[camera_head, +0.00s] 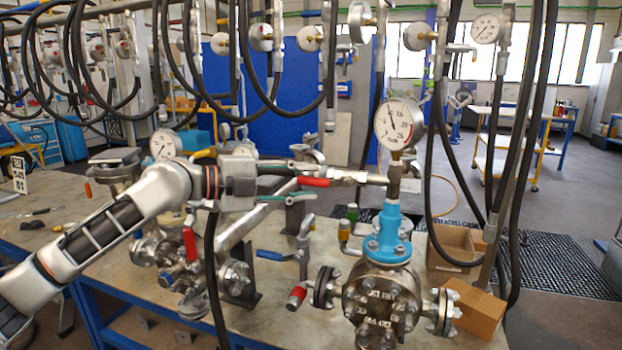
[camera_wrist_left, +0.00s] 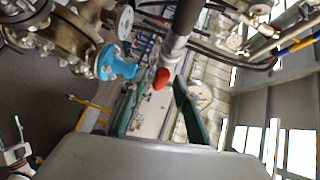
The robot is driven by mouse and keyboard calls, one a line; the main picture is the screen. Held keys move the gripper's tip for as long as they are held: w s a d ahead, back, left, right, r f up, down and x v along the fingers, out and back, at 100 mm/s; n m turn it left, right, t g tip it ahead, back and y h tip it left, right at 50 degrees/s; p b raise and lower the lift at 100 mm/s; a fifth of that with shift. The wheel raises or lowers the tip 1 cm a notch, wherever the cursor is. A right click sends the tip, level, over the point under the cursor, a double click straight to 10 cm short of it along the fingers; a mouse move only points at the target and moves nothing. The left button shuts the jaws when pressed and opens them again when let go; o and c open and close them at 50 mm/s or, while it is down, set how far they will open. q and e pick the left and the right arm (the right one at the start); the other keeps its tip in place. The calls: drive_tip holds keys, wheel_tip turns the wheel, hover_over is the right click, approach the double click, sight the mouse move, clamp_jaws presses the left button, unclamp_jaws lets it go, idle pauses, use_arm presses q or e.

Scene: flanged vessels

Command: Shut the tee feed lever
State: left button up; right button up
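The tee feed lever (camera_head: 314,182) appears to be the red-handled lever on the horizontal pipe left of the tee, below the large pressure gauge (camera_head: 398,123). The tee sits above a blue neck (camera_head: 389,238) on a flanged vessel (camera_head: 382,300). My left gripper (camera_head: 300,182) reaches in from the left, with its two teal-tipped fingers apart above and below the red handle. In the left wrist view the red handle end (camera_wrist_left: 162,78) shows between and just beyond the fingers. Contact cannot be told. My right gripper is not in view.
A second flanged vessel (camera_head: 168,250) with a red handle (camera_head: 190,243) stands below my left arm. A blue-handled valve (camera_head: 270,255) and cardboard boxes (camera_head: 474,308) are on the bench.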

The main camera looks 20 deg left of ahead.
use_arm(q)
drive_tip(key=shift+x, duration=0.95)
clamp_jaws()
